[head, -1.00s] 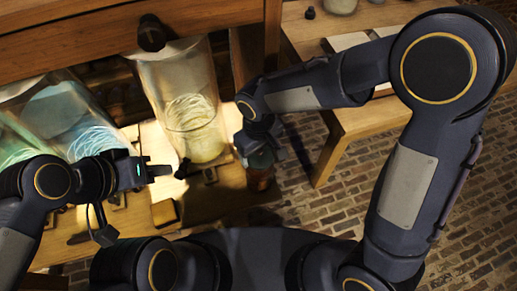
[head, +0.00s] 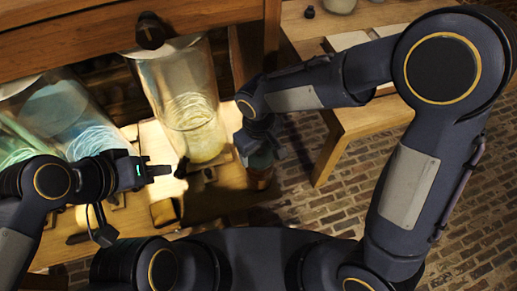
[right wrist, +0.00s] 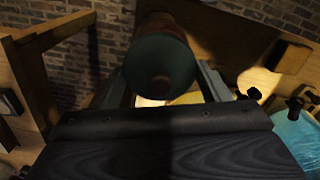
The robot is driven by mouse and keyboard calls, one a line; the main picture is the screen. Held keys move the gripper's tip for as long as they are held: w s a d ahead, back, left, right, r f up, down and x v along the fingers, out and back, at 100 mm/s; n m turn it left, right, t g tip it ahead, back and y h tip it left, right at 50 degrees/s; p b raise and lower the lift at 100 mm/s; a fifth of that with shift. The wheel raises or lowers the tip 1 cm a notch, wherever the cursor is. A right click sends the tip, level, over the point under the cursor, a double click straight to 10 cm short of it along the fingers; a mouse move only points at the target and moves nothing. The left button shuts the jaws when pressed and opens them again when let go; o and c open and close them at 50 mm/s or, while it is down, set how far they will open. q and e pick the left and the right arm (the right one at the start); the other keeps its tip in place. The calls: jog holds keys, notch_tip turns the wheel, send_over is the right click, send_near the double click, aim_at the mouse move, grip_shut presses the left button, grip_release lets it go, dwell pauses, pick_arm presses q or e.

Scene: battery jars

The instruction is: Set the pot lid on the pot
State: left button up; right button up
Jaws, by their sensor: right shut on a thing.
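My right gripper (head: 262,148) is at the right end of the jar table. It is shut on a round thing with a dark green end and a reddish-brown body (head: 260,176). In the right wrist view the dark green end (right wrist: 160,66) sits between the two fingers and faces the camera, with the reddish-brown side behind it. I cannot tell lid from pot here, nor whether the body stands on something. My left gripper (head: 157,171) is in front of the tall glass jar, apart from it; its opening is unclear.
The tall glass jar (head: 185,95) stands just left of my right gripper. A bluish glass jar (head: 75,115) is further left. A wooden block (head: 164,211) lies on the table's front part. A second wooden table (head: 355,118) is at the right, with brick floor between.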

jog(key=shift+f+b, duration=0.55)
jog(key=shift+f, duration=0.1)
jog(key=o, duration=0.7)
jog(key=shift+r, duration=0.1)
jog(key=shift+r+p, duration=4.25)
jog(key=shift+r, duration=1.25)
jog(key=s+d+r+m+t+y, duration=0.2)
jog(key=s+d+r+m, duration=0.2)
jog(key=d, duration=0.6)
jog(key=s+d+r+m+t+y, duration=0.1)
jog(key=s+d+r+m+t, duration=0.2)
jog(key=s+d+r, duration=0.3)
jog(key=s+d+m, duration=0.1)
jog(key=s+d, duration=0.1)
jog(key=d, duration=0.2)
jog(key=shift+d+m+t+y, duration=0.25)
jog(key=shift+m+t+y, duration=0.05)
jog(key=shift+y, duration=0.1)
